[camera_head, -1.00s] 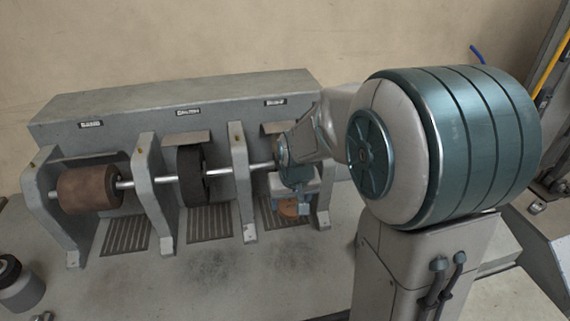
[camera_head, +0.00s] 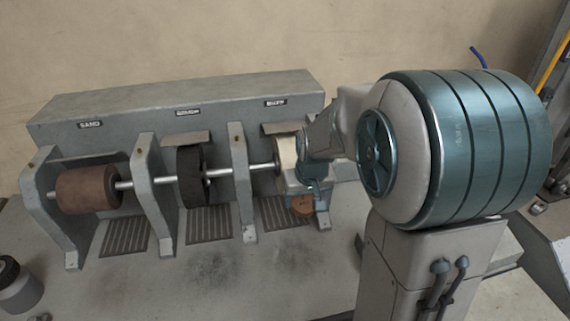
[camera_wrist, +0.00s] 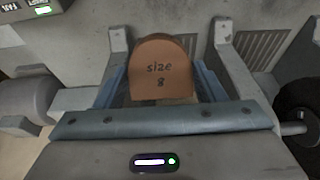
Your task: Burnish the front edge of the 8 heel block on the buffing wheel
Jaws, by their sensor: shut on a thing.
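The size 8 heel block (camera_wrist: 162,65) is brown, with a rounded end and "size 8" on its face. My gripper (camera_wrist: 162,88) is shut on it, with a blue finger along each side. In the head view, my gripper (camera_head: 310,190) hangs at the right-hand bay of the machine, with the brown block (camera_head: 303,207) low beneath it. The cream buffing wheel (camera_head: 286,152) shows just left of my gripper, under the right-hand label; my wrist hides part of it. I cannot tell whether the block touches the wheel. The block's lower edge is hidden in the wrist view.
The machine (camera_head: 180,100) also carries a brown sanding wheel (camera_head: 88,190) and a black wheel (camera_head: 191,176) on the same shaft. Grey upright brackets (camera_head: 243,185) divide the bays. A dark-topped container (camera_head: 18,285) stands at lower left. The bench front is clear.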

